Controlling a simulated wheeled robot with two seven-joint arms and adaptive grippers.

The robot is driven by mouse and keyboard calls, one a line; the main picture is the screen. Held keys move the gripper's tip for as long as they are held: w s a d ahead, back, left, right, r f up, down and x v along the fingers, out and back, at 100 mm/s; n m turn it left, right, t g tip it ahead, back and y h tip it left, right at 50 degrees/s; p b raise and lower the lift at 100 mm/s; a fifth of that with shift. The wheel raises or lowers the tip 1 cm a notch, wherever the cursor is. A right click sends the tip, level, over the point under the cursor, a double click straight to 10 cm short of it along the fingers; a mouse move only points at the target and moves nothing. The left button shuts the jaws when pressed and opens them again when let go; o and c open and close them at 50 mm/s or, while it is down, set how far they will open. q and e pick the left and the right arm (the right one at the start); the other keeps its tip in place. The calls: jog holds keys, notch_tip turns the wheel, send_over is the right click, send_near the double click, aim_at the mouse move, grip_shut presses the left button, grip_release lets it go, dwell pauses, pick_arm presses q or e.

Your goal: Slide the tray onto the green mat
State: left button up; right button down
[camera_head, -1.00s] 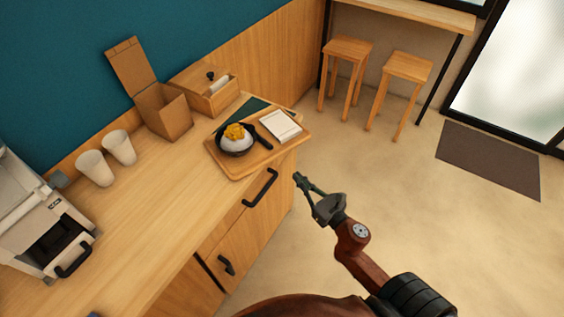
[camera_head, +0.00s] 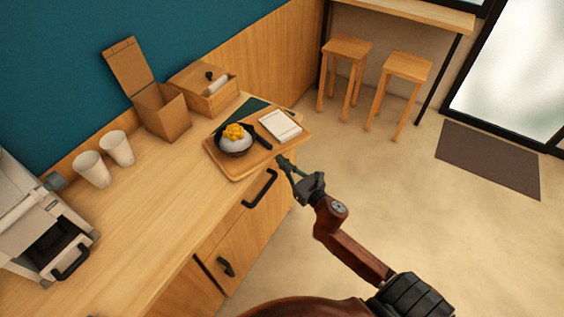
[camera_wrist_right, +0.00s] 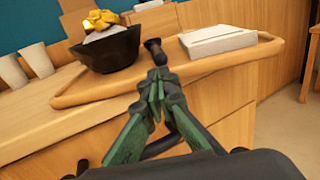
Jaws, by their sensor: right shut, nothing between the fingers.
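The wooden tray (camera_head: 236,174) lies near the counter's front edge and holds a black pan (camera_head: 236,152) with white and yellow food, plus a white napkin-like block (camera_head: 281,126). The dark green mat (camera_head: 246,107) shows behind the tray, partly covered by it. My right gripper (camera_head: 281,160) is shut and empty, with its tips close to the tray's front edge. In the right wrist view the shut fingers (camera_wrist_right: 155,84) point toward the tray (camera_wrist_right: 100,92), in front of the pan handle (camera_wrist_right: 155,50); contact is not clear. My left gripper is out of view.
A wooden box (camera_head: 206,92) and an open cardboard box (camera_head: 162,110) stand behind the tray. Two white cups (camera_head: 104,160) and a machine (camera_head: 40,225) are at the left. Drawer handles (camera_head: 261,188) stick out from the counter front. The counter left of the tray is clear.

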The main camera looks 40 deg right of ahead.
jog(key=w, duration=0.7)
pick_arm(q)
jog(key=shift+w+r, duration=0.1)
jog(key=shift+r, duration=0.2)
jog(key=shift+p, duration=0.3)
pick_arm(e)
jog(key=shift+s, duration=0.1)
jog(key=shift+s+a, duration=0.15)
jog(key=shift+s, duration=0.05)
jog(key=s, duration=0.6)
pick_arm(q)
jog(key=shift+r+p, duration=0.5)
jog(key=shift+p, duration=0.05)
pick_arm(e)
send_near(274, 155)
jog(key=shift+s+d+f, duration=0.15)
jog(key=shift+s+d, duration=0.2)
jog(key=shift+s, duration=0.25)
